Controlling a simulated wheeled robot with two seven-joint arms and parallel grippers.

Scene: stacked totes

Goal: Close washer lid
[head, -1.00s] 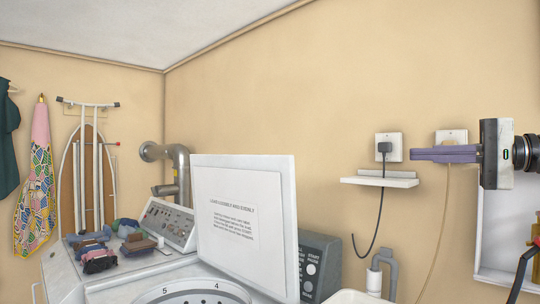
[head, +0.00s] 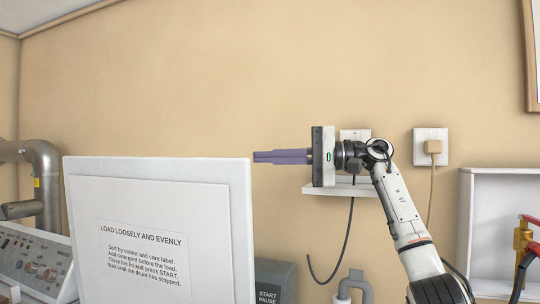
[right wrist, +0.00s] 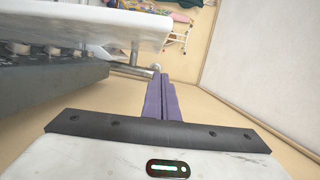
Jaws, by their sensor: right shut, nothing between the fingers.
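The washer lid (head: 90,185) stands upright and open, a white panel with a "LOAD LOOSELY AND EVENLY" label facing me in the head view. My right gripper (head: 256,156) is shut and empty, its purple fingers pointing left. In the head view the fingertips are at the height of the lid's top right corner, just right of it. I cannot tell if they touch it. In the right wrist view the fingers (right wrist: 160,82) point forward, to the right of a white panel edge (right wrist: 140,30) that looks like the lid. The drum is out of view. My left gripper is not in view.
A grey START/PAUSE box (head: 272,279) stands right of the lid. A control panel (head: 40,262) and a metal pipe (head: 45,170) are at the left. A small wall shelf (head: 318,190) and a white open cabinet (head: 466,230) are at the right.

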